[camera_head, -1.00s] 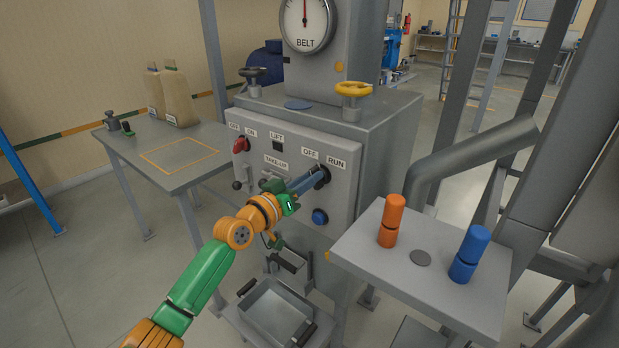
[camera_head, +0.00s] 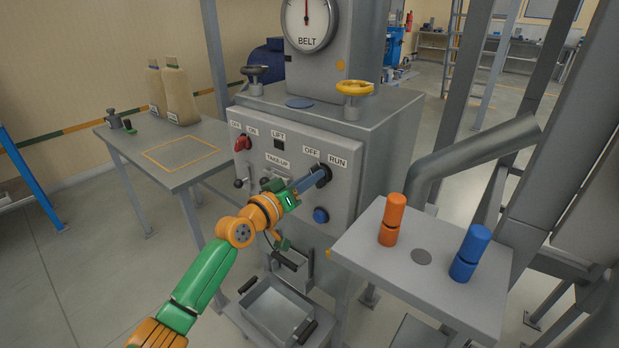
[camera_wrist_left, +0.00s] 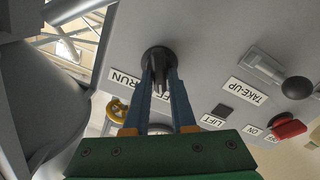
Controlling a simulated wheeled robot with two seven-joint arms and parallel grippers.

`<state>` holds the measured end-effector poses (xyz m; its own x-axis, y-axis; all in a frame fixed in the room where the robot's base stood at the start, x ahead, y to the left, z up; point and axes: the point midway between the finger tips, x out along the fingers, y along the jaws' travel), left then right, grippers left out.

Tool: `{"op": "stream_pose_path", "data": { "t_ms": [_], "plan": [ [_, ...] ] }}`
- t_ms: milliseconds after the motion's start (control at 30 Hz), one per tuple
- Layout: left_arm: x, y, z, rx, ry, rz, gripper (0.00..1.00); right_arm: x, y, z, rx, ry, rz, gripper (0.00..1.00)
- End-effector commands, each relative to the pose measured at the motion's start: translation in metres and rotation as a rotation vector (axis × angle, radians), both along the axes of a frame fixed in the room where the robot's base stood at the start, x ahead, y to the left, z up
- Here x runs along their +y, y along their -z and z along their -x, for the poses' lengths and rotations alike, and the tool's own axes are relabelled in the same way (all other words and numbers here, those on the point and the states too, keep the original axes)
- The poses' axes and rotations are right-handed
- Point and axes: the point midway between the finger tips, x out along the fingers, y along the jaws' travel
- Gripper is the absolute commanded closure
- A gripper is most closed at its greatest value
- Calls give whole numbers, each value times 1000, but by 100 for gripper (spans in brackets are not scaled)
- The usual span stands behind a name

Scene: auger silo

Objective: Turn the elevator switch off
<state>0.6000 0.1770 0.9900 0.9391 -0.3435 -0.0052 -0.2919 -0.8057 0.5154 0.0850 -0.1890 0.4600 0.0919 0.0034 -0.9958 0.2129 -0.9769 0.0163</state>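The grey control panel (camera_head: 285,187) carries a black knob (camera_head: 323,174) under the labels OFF and RUN. My left gripper (camera_head: 316,179) reaches it from the lower left. In the left wrist view its two blue fingers (camera_wrist_left: 161,82) lie on both sides of the knob's handle and appear closed on it; the knob's round base (camera_wrist_left: 158,56) shows past the tips. Which label the handle points to I cannot tell. A red switch (camera_head: 243,143) sits further left under OFF and ON, near a LIFT label (camera_head: 279,135). My right gripper is not in view.
A blue button (camera_head: 321,215) is below the knob. A TAKE-UP lever (camera_head: 270,184) is left of it. A shelf (camera_head: 400,275) with orange (camera_head: 392,220) and blue (camera_head: 470,253) cylinders juts out at right. A metal tray (camera_head: 274,310) stands below. A yellow handwheel (camera_head: 354,88) is on top.

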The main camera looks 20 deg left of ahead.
Motion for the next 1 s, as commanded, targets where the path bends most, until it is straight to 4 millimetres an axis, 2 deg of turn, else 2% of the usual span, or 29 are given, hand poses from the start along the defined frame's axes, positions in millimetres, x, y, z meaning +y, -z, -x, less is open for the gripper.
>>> {"op": "stream_pose_path", "data": {
  "t_ms": [33,67,100,433,800,1000],
  "plan": [
    [0,1,0,0,0,0,61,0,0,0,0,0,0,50],
    [0,0,0,0,0,0,53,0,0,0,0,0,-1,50],
    [0,0,0,-1,-1,-1,50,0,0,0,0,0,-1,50],
    [2,-1,4,-4,-2,-2,50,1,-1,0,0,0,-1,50],
    [23,1,60,-2,-2,-2,50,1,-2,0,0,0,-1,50],
    [25,-1,67,-3,-2,-1,50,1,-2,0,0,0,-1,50]
  ]
}}
